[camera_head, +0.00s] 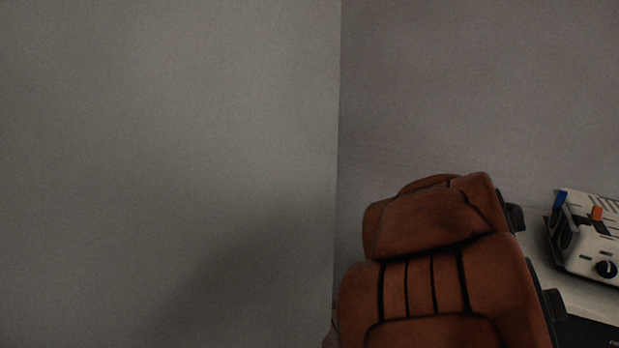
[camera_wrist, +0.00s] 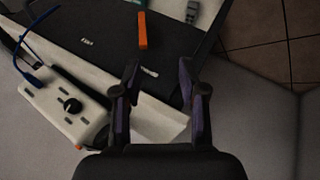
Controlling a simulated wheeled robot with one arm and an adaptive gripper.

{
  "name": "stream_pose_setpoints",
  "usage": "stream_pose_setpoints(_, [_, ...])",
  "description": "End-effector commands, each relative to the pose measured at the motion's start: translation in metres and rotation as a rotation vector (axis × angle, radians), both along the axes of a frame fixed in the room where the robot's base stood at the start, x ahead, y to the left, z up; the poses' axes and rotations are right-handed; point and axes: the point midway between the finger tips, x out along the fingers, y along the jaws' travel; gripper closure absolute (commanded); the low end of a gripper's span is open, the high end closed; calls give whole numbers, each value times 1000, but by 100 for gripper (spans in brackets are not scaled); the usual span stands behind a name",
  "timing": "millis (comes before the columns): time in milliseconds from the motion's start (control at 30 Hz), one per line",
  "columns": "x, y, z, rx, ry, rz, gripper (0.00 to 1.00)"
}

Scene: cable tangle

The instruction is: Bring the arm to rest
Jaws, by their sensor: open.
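My gripper (camera_wrist: 160,88) shows in the wrist view with its two dark fingers apart and nothing between them. It is above a white surface (camera_wrist: 158,122) and the near edge of a black flat item (camera_wrist: 95,38) with small white lettering. My gripper does not show in the head view.
A white box with a black knob (camera_wrist: 66,107) lies left of my gripper, a blue cable (camera_wrist: 25,50) beside it. An orange block (camera_wrist: 142,30) and a grey connector (camera_wrist: 193,10) lie beyond. A brown padded chair (camera_head: 440,270) stands by the wall in the head view.

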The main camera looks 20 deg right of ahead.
Motion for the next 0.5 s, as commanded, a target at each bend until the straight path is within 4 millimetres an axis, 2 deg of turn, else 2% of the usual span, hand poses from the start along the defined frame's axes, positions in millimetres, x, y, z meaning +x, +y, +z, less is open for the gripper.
stream_pose_setpoints(33, [-1,14,21,28,-2,17,58])
stream_pose_setpoints(267, [-6,70,56,149,0,89,58])
stream_pose_setpoints(500, [-20,130,92,279,31,182,58])
